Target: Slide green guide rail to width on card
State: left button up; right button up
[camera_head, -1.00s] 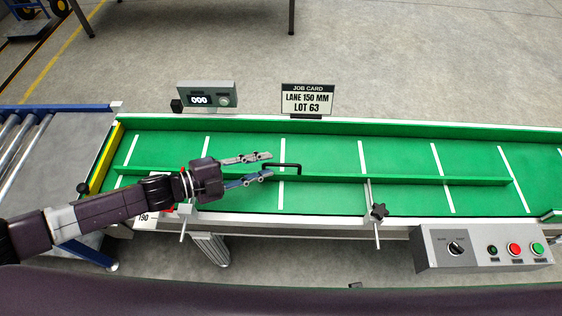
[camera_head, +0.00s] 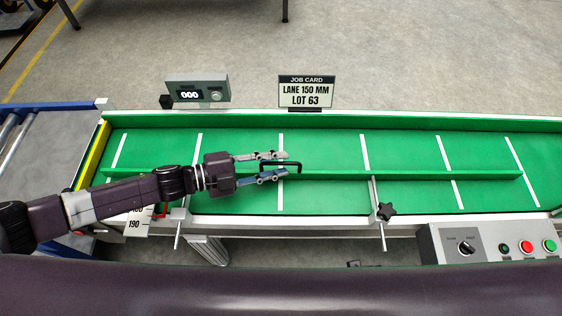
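The green guide rail (camera_head: 420,174) runs lengthwise along the green conveyor belt in the camera_head view. A black handle (camera_head: 297,165) stands on the rail near the middle. My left gripper (camera_head: 285,165) comes in from the left and is open, with its two fingertips at the left part of the handle. I cannot tell whether they touch it. The job card (camera_head: 306,92) behind the belt reads LANE 150 MM, LOT 63. A scale plate (camera_head: 136,224), partly hidden by my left arm, shows 190. My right gripper is not in view.
A black star knob (camera_head: 386,210) is on a rod at the front edge. A display (camera_head: 196,93) reads 000 at the back. A control box (camera_head: 487,245) with buttons stands front right. A roller conveyor (camera_head: 30,150) adjoins at left. The belt carries no items.

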pick_arm(q)
jog(key=shift+w+d+f, duration=0.1)
jog(key=shift+w+d, duration=0.15)
jog(key=shift+d, duration=0.4)
grip_shut()
